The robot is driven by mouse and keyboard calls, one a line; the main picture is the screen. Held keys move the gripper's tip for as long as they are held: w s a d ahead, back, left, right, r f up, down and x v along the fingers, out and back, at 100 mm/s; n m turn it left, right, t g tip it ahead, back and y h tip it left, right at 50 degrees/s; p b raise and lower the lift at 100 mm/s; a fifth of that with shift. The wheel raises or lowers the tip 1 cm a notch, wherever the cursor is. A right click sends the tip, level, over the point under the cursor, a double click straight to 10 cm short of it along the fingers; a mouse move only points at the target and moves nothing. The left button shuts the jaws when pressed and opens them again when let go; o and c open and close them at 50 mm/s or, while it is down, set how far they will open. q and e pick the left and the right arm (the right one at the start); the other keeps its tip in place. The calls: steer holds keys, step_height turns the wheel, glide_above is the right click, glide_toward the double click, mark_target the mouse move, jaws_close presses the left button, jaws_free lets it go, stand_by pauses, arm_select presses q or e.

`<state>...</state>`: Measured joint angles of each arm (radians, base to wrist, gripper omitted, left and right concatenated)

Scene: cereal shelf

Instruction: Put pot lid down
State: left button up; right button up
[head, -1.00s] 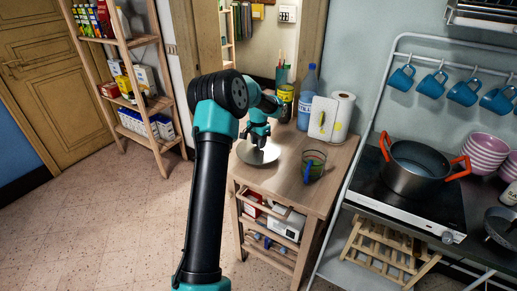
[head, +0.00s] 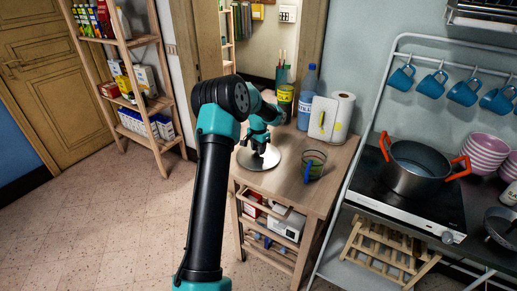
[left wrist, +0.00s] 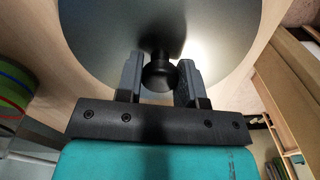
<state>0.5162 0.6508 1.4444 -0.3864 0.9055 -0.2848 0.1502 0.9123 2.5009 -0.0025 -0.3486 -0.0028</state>
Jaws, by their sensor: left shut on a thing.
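The pot lid (head: 268,161) is a round, shiny grey disc at the left of the wooden cart top (head: 290,185). It looks flat and level, at or very near the cart top; the exact contact is hard to see. My left gripper (head: 259,148) is over the lid's centre. In the left wrist view, its two fingers (left wrist: 158,80) are shut around the lid's black knob (left wrist: 160,72), and the lid (left wrist: 115,35) fills the upper part. The pot (head: 418,170), dark with orange handles, stands on the hob at the right, without a lid. My right gripper does not show.
A glass with a blue handle (head: 312,165) stands just right of the lid. A yellow-green can (head: 285,100), a blue bottle (head: 307,97), a paper-towel roll (head: 343,112) and a white board (head: 322,118) stand behind. The cart's front right corner is clear.

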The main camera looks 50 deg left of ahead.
arm_select(q)
steer(key=shift+f, duration=0.15)
steer(key=o, duration=1)
step_height(320, 180, up, 12)
steer(key=shift+r, duration=0.15)
